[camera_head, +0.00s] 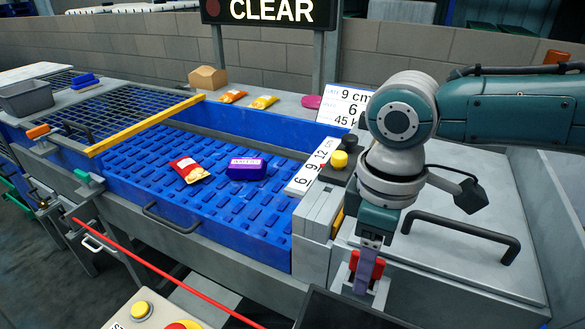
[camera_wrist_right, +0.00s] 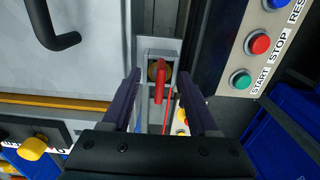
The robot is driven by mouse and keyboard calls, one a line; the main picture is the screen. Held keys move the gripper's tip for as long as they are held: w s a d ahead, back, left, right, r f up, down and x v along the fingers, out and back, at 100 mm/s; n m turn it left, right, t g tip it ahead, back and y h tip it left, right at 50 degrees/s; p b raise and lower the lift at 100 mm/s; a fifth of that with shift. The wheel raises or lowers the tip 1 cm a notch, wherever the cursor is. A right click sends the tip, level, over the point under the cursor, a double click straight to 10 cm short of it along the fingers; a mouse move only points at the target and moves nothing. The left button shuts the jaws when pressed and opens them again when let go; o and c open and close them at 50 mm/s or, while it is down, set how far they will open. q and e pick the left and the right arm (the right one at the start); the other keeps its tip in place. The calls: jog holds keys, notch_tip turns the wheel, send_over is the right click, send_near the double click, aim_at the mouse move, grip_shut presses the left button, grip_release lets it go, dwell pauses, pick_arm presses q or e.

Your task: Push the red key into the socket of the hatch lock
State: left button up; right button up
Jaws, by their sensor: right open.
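The red key (camera_wrist_right: 160,82) shows in the right wrist view, upright in front of a grey lock block (camera_wrist_right: 149,54) with a brass-coloured round part behind it. I cannot tell how deep the key sits in the socket. My right gripper (camera_wrist_right: 161,74) is open, with one dark purple finger on each side of the key, apart from it. In the head view the red key (camera_head: 379,268) is partly hidden behind my right gripper (camera_head: 364,280), which points down at the lock on the front of the grey hatch. My left gripper is out of view.
The grey hatch lid (camera_head: 470,235) has a dark bar handle (camera_head: 465,232). The blue conveyor bin (camera_head: 225,215) holds a red packet (camera_head: 190,170) and a purple packet (camera_head: 246,168). A panel with START and STOP buttons (camera_wrist_right: 258,43) stands right of the lock in the wrist view.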

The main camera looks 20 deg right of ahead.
notch_tip(320, 180, up, 10)
jog(key=shift+p, duration=0.4)
dwell(0.3)
